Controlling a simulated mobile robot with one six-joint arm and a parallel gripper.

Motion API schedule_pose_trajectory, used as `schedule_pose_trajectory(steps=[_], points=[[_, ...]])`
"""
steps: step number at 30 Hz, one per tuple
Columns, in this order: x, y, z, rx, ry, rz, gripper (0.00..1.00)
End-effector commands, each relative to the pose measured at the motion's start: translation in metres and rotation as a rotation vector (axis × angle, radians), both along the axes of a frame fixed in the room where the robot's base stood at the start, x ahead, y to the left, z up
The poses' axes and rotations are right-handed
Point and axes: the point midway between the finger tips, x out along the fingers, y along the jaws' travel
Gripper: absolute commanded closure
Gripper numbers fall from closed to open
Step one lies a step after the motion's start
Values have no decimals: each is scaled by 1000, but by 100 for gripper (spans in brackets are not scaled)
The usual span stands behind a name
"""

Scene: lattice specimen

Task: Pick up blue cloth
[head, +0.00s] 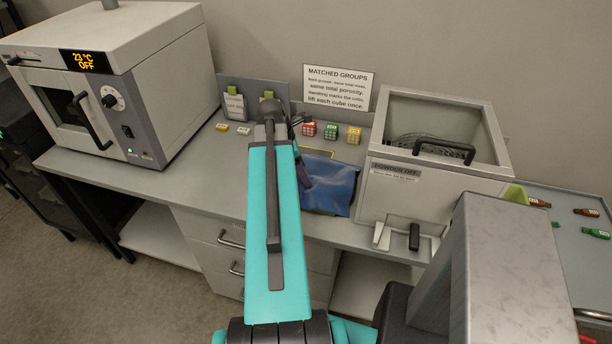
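The blue cloth (332,188) lies on the grey bench, to the right of my teal arm and left of the bath-like box. It drapes toward the bench's front edge, and its left part is hidden by my arm. My gripper (304,172) is mostly hidden behind my arm; a dark part of it shows at the cloth's left side. I cannot tell whether its fingers are open or shut, or whether they touch the cloth.
An oven (110,80) stands at the left. A grey open-topped box (430,185) with a black handle stands right of the cloth. Red, green and yellow cubes (331,132) sit behind the cloth, below a sign (338,87). A side table (575,235) at right holds small items.

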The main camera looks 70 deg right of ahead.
Motion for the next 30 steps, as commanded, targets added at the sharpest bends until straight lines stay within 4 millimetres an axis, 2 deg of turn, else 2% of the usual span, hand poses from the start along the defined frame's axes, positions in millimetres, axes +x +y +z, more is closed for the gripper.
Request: schedule_pose_trajectory(steps=[23,30], points=[[-6,-4,-20,0,0,0,38],[-6,-4,-20,0,0,0,56]])
